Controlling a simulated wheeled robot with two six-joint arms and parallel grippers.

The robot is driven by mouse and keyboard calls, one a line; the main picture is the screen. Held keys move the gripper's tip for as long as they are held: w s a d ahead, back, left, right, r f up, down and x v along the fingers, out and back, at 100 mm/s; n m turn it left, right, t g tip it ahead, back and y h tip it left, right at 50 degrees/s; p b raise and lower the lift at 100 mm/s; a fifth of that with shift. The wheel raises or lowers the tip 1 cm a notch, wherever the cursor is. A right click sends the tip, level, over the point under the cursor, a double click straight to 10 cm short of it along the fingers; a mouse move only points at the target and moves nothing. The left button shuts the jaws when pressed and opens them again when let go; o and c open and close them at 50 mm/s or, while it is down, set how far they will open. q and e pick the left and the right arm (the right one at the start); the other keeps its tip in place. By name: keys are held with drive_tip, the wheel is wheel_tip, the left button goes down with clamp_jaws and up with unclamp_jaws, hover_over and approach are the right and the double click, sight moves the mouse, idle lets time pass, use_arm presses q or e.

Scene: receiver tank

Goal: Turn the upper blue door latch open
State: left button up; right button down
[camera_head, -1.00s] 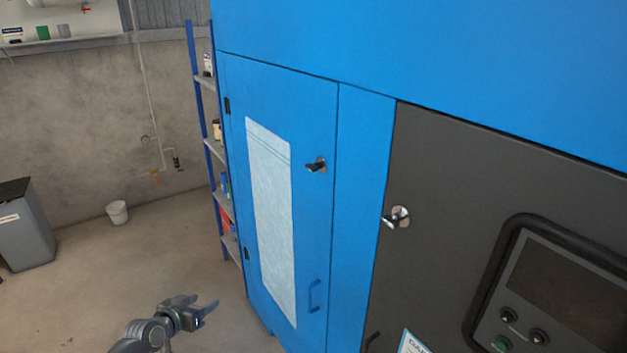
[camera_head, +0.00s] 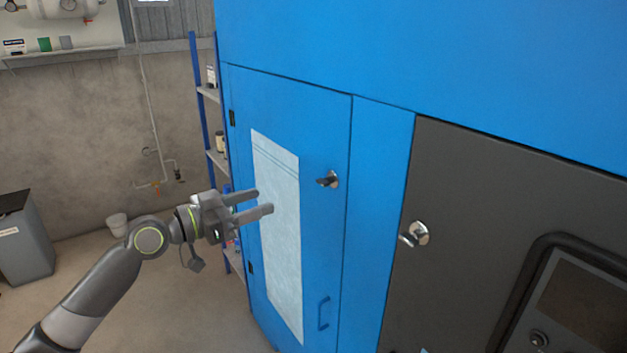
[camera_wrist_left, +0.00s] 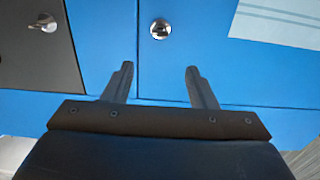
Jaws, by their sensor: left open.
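The blue door (camera_head: 322,232) has a silver and black latch (camera_head: 329,180) on its upper right part. The same latch shows at the top of the left wrist view (camera_wrist_left: 160,29), beyond and between the fingertips. My left gripper (camera_head: 266,201) is in front of the door's pale sheet, left of the latch and a little lower. Its two fingers are apart, with nothing between them, and it does not touch the latch. The fingers also show in the left wrist view (camera_wrist_left: 160,76). My right gripper is not in view.
A second latch (camera_head: 414,234) is on the dark panel (camera_head: 480,200) to the right. A blue handle (camera_head: 323,313) is low on the door. A blue-framed shelf (camera_head: 207,92) stands left of the cabinet.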

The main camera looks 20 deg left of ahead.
sight(320, 182)
use_arm(q)
drive_tip(key=p+x, duration=0.4)
drive_tip(key=x, duration=0.9)
drive_tip(key=shift+d+r+p, duration=0.1)
drive_tip(key=shift+p, duration=0.3)
drive_tip(key=shift+w+d, duration=0.35)
drive_tip(key=shift+w, duration=0.2)
drive_tip(key=shift+c, duration=0.3)
drive_tip(key=c, duration=0.9)
